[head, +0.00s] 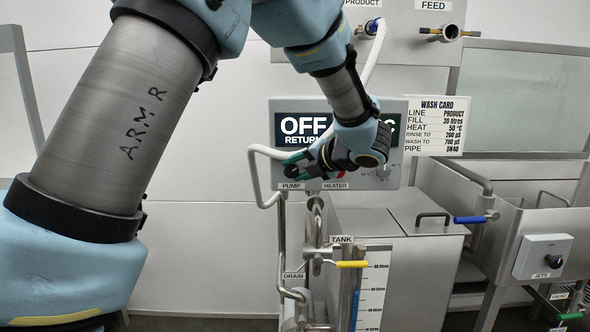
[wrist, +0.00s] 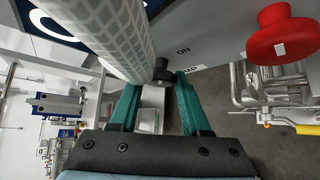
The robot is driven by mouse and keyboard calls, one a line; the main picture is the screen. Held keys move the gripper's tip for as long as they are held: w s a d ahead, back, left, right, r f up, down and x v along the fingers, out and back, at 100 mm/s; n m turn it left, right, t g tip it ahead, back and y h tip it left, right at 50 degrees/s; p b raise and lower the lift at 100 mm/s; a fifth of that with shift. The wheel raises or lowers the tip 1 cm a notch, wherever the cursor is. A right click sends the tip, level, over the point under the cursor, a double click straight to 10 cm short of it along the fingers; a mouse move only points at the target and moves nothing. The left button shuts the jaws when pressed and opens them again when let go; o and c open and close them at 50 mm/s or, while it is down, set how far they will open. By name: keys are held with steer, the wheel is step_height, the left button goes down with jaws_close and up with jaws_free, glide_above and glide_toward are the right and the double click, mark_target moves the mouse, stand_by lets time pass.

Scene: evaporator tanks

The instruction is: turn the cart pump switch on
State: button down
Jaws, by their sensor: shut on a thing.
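The pump switch (wrist: 161,70) is a small dark knob on the grey control box (head: 400,170), beside "ON" lettering and a partly hidden PUMP label in the wrist view. My gripper (wrist: 160,80) has its two teal fingers on either side of this knob, shut on it. In the head view my gripper (head: 287,164) is at the box's lower left, above the PUMP label (head: 291,186), and hides the switch. The display (head: 300,127) reads "OFF" and "RETURN", partly covered by my arm.
A red knob (wrist: 283,35) is close to the right of my gripper; it also shows above the HEATER label (head: 340,174). A pale hose (wrist: 105,30) passes close by on the left. Below are the tank (head: 385,215), pipes and a yellow-handled valve (head: 352,264).

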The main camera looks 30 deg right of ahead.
steer(key=m+t+y+b, duration=0.1)
steer(key=f+m+t+y+b, duration=0.1)
steer(key=m+t+b, duration=0.1)
steer(key=shift+d, duration=0.15)
steer(key=shift+m+t+y+b, duration=0.5)
steer(key=shift+m+t+b, duration=0.2)
steer(key=shift+c, duration=2)
jaws_free()
steer(key=shift+s, duration=0.1)
steer(key=b+v, duration=0.1)
steer(key=v, duration=0.9)
steer(key=shift+s+b, duration=0.35)
steer(key=shift+b, duration=0.05)
steer(key=shift+d, duration=0.1)
